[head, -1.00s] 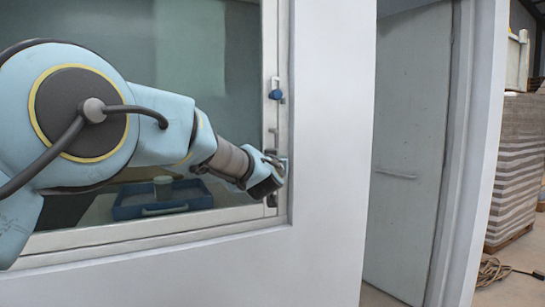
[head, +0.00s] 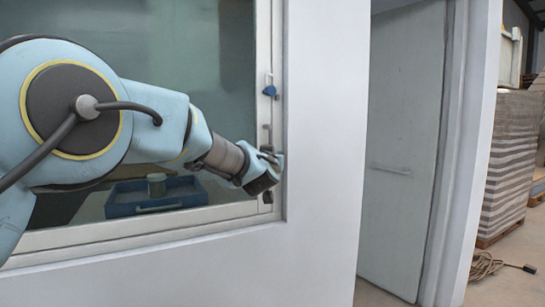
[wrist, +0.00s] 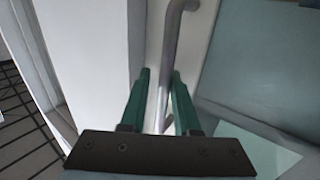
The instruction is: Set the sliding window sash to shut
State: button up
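The window sash (head: 235,60) is a glazed panel in a pale frame set in a white wall, with its upright right edge close to the right jamb. A grey vertical bar handle (wrist: 174,30) runs down the pale stile in the wrist view. My gripper (head: 270,160) is at this handle in the head view. In the wrist view its two teal fingers (wrist: 161,75) stand apart, one on each side of the bar. A narrow gap shows beside the bar, so the fingers look open around it.
Behind the glass are a blue tray (head: 150,208) and a small jar (head: 157,184).

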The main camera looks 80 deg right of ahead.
jog(key=shift+a, duration=0.1)
jog(key=a+b, duration=0.4)
jog(key=a, duration=0.6)
jog(key=shift+s+a, duration=0.25)
jog(key=shift+a, duration=0.05)
